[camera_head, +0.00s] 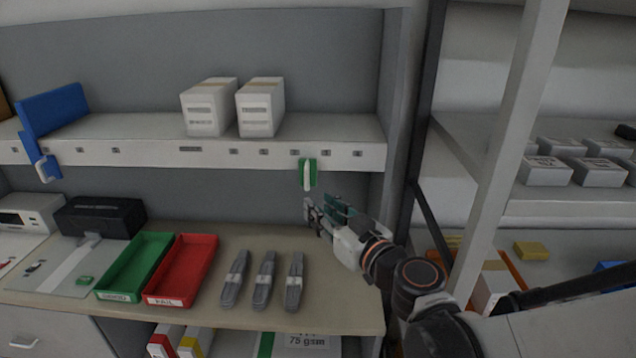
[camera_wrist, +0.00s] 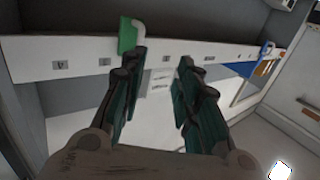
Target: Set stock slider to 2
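The stock slider appears to be the green tab with a white handle (camera_head: 308,173), hanging on the front rail of the upper shelf (camera_head: 225,156) toward its right end. In the wrist view the green tab (camera_wrist: 128,35) is at the upper left, by the tip of the left finger. Small square labels run along the rail; their numbers are too small to read. My gripper (camera_head: 322,206) is just below and right of the tab in the head view. In the wrist view my gripper (camera_wrist: 162,62) has its fingers apart with nothing between them. I cannot tell whether a finger touches the tab.
Two white cartons (camera_head: 205,108) (camera_head: 260,108) stand on the shelf above. A blue panel with a white handle (camera_head: 45,165) hangs at the rail's left. A post (camera_head: 515,130) stands right.

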